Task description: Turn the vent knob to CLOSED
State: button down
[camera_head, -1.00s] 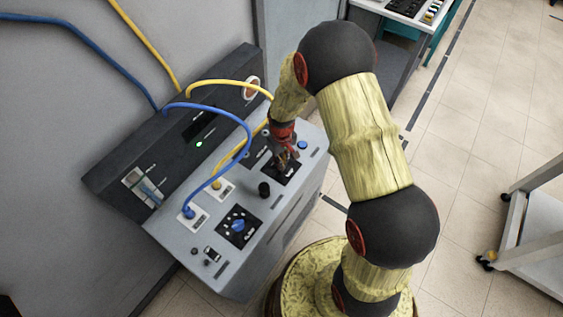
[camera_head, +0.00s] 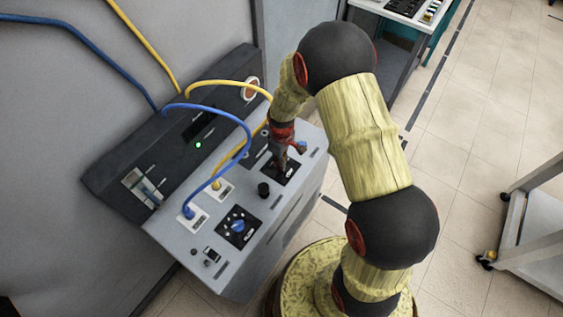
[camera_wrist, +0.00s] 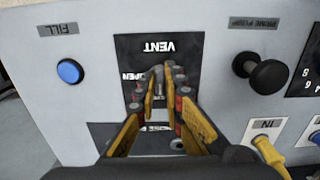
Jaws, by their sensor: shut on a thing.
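In the wrist view, the black vent panel (camera_wrist: 128,50) appears upside down, with VENT lettered across it. OPEN (camera_wrist: 131,76) shows left of the fingers. The CLOSED label (camera_wrist: 158,128) is partly hidden by the fingers. My gripper (camera_wrist: 161,96) has its yellow-sided fingers shut around the grey vent knob (camera_wrist: 159,82). Only a narrow part of the knob shows, so its exact pointing direction is hard to tell. In the head view, my gripper (camera_head: 281,161) reaches down onto the vent panel (camera_head: 291,171), and the knob is hidden.
A blue FILL button (camera_wrist: 70,71) and a black prime pump knob (camera_wrist: 266,75) flank the panel. A blue dial (camera_head: 238,226) sits farther along the console. Blue (camera_head: 247,135) and yellow (camera_head: 232,83) cables arch over it close to my arm.

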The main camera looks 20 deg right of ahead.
jog(key=c, duration=2)
grip_release()
jog(key=shift+c, duration=0.2)
jog(key=shift+o, duration=0.7)
jog(key=shift+r, duration=0.15)
notch_tip(320, 180, up, 12)
